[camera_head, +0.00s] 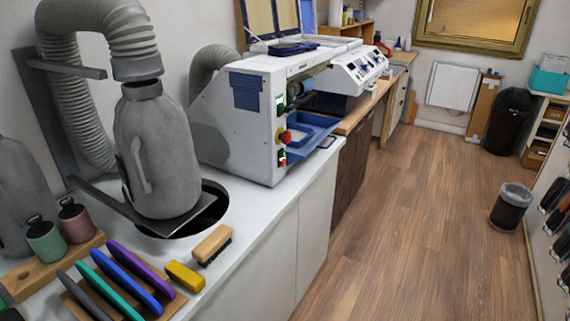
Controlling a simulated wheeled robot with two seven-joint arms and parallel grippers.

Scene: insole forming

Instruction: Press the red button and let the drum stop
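The white machine (247,118) stands on the white counter in the middle of the view. The red button (284,137) sits on its front panel, with a small green control (280,102) above it and another green and red control (282,157) below. The drum (304,86) shows partly in the opening to the right of the panel, above a blue tray (302,130). I cannot tell from one frame whether the drum turns. Neither of my grippers shows in this view.
A grey bottle-shaped container (158,150) under a ribbed hose (85,90) stands left of the machine. A brush (212,245), a yellow block (185,276) and several coloured insole-like pieces (125,281) lie in front. The wooden floor (420,220) is clear; a bin (511,208) stands right.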

